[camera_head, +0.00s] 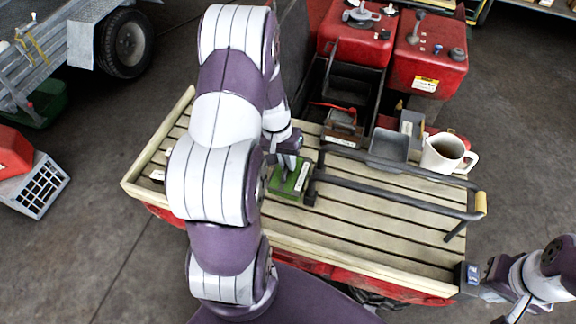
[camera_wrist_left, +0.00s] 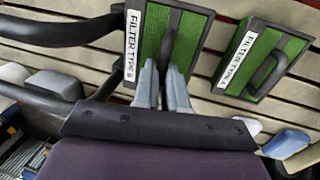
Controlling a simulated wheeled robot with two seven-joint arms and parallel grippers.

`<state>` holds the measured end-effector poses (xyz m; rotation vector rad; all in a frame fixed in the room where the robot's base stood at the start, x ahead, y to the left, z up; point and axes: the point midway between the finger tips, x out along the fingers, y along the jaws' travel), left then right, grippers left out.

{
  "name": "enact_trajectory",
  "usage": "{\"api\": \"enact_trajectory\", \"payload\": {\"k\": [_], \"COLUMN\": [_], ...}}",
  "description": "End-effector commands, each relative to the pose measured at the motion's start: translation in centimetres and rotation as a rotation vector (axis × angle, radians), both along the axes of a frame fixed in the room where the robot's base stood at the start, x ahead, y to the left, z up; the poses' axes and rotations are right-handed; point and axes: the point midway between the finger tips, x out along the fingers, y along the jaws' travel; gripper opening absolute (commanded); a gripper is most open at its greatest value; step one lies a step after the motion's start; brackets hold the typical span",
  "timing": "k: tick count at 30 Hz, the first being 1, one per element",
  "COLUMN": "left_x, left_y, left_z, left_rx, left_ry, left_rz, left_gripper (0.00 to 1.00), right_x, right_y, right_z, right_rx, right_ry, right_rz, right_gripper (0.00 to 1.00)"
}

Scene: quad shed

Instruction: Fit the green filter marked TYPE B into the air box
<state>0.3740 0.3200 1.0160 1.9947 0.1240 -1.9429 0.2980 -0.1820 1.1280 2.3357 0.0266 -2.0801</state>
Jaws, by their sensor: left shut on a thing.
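The green filter (camera_head: 284,190) lies on the slatted wooden bench, partly under my left gripper (camera_head: 287,170). In the left wrist view its white label reads FILTER TYPE B (camera_wrist_left: 133,45). There my left gripper (camera_wrist_left: 163,72) is shut on the dark handle of this filter. A second green filter (camera_wrist_left: 290,47) lies apart to the right, its label's last letter too small to read surely; my arm hides it in the head view. A black open-topped box (camera_head: 352,85) at the back may be the air box. My right gripper (camera_head: 468,274) is at the bench's front right corner, jaws unclear.
A dark tubular bar frame (camera_head: 395,192) lies close right of the filter. Behind it are a grey tray (camera_head: 388,147), a white mug (camera_head: 446,153) and a brown-black caddy (camera_head: 343,128). Red cases (camera_head: 428,60) stand at the back. The slats at front right are clear.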

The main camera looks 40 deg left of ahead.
Motion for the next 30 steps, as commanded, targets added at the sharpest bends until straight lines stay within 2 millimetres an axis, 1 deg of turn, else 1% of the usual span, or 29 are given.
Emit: {"api": "enact_trajectory", "payload": {"k": [2,7,9,14,17,18,20,27,30], "left_x": [0.0,-0.1,0.0,0.0,0.0,0.0,0.0,0.0,0.0], "left_y": [0.0,0.0,0.0,0.0,0.0,0.0,0.0,0.0,0.0], "left_z": [-0.8,-3.7,-4.0,-4.0,-4.4,-4.3,-4.2,-4.2,-3.6], "left_rx": [0.0,-0.001,0.0,0.0,0.0,0.0,0.0,0.0,0.0], "left_ry": [0.001,0.002,0.0,-0.001,-0.001,-0.001,0.0,0.0,-0.001], "left_rz": [0.001,0.001,0.001,0.001,0.001,0.001,0.001,0.001,0.0], "left_gripper": [0.0,0.0,0.0,0.0,0.0,0.18,0.37,0.37,0.37], "right_x": [0.0,0.0,0.0,0.0,0.0,0.0,0.0,0.0,0.0], "right_y": [0.0,0.0,0.0,0.0,0.0,0.0,0.0,0.0,0.0], "right_z": [0.2,0.5,0.5,0.4,0.0,0.1,0.1,0.2,0.7], "right_rx": [0.0,0.0,0.0,0.0,0.0,0.0,0.0,0.0,0.0], "right_ry": [0.0,0.0,0.0,0.0,0.0,0.0,0.0,0.0,0.0], "right_rz": [0.0,0.0,0.0,0.0,0.0,0.0,0.0,0.0,0.0], "right_gripper": [0.0,0.0,0.0,0.0,0.0,0.0,0.0,0.0,0.0]}}
